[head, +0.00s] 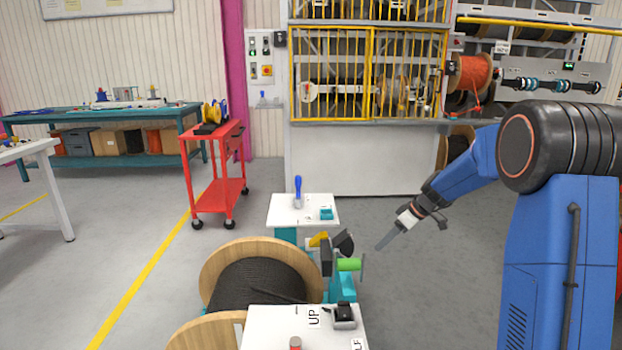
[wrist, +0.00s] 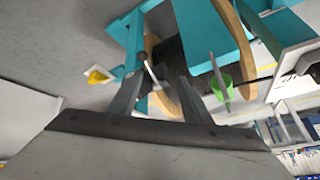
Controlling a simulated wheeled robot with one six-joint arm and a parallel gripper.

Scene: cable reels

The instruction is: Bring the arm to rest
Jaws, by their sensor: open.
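My blue arm enters the head view from the right and reaches left. My gripper (head: 380,246) points down and left in free air, a short way right of the green handle (head: 349,264) on the reel stand. In the wrist view my gripper (wrist: 157,82) shows two fingers with a gap between them and nothing held. There the green handle (wrist: 221,87) lies right of the fingers. How far the fingertips are from the stand is hard to tell.
A wooden reel (head: 258,285) of black cable sits left of the gripper. A white panel (head: 292,325) marked UP stands in front, and a small white-topped stand (head: 286,211) behind. A red cart (head: 215,180) is farther left. Grey floor is clear below the arm.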

